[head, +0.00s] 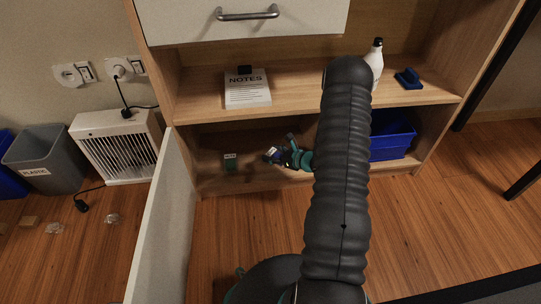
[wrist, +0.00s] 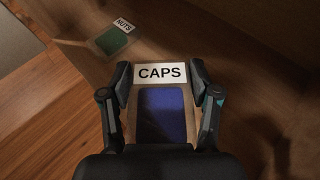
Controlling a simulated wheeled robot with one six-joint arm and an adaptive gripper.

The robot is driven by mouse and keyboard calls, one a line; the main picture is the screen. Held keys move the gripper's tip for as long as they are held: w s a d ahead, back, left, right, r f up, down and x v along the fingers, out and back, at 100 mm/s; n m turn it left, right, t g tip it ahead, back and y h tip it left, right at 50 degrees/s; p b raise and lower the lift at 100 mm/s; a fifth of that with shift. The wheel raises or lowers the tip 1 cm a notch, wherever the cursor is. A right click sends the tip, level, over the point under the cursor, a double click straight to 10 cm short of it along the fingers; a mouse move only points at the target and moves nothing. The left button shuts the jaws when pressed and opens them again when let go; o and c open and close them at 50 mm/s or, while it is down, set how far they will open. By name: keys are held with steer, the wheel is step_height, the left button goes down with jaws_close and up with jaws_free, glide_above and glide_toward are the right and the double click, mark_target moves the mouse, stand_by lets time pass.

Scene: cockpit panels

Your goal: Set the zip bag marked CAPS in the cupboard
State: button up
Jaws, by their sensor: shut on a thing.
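The zip bag marked CAPS (wrist: 161,112) has a white label and dark blue contents. My gripper (wrist: 160,76) is shut on it, with one finger on each side of the label end. In the head view my gripper (head: 278,155) is inside the lower compartment of the cupboard (head: 207,142), low near its floor. The bag (head: 271,154) shows there only as a small patch at the fingers. I cannot tell whether it touches the cupboard floor. The cupboard door (head: 165,232) stands open at the left. My arm hides part of the compartment.
A green bag marked NUTS (wrist: 114,40) lies in the cupboard, left of my gripper, and shows in the head view (head: 230,162). A blue bin (head: 392,138) stands at the right. The shelf above holds a notepad (head: 247,90), a white bottle (head: 375,62) and a blue object (head: 408,79).

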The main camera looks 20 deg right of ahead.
steer(key=w, duration=0.2)
steer(key=w+d, duration=0.1)
steer(key=w, duration=0.2)
steer(key=shift+w+d, duration=0.3)
steer(key=f, duration=0.2)
steer(key=shift+s+f+b, duration=0.2)
steer(key=shift+f+b, duration=0.1)
steer(key=shift+b, duration=0.05)
steer(key=shift+f+b, duration=0.4)
steer(key=shift+f, duration=1.6)
steer(key=shift+w+f, duration=0.15)
steer(key=shift+f, duration=0.05)
steer(key=shift+f, duration=0.1)
steer(key=o, duration=1.2)
